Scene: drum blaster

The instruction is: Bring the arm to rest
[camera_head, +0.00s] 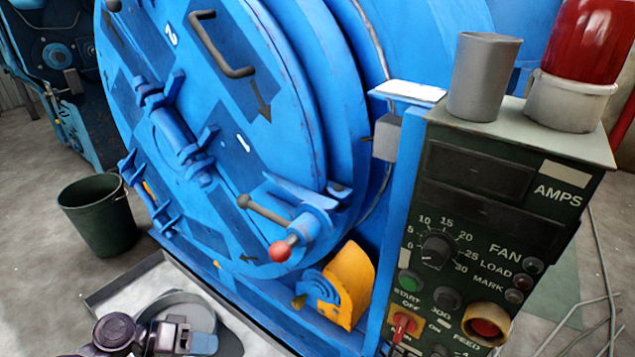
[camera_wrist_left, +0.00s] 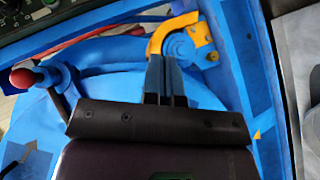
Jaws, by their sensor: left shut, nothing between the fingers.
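My left gripper (camera_head: 204,343) is low in the head view, in front of the blue drum machine (camera_head: 210,130) and above the floor-level tray. In the left wrist view its two fingers (camera_wrist_left: 166,78) are together and hold nothing. Beyond the fingertips in that view is a yellow bracket (camera_wrist_left: 172,32) with a blue round part. The same yellow bracket (camera_head: 352,285) shows right of the gripper in the head view. My right gripper is in neither view.
A control panel (camera_head: 470,250) with dial and buttons stands at right, carrying a grey cup (camera_head: 484,78) and a red lamp (camera_head: 590,40). A red-knobbed lever (camera_head: 280,251) sticks out from the drum door. A dark bucket (camera_head: 100,215) stands on the floor at left.

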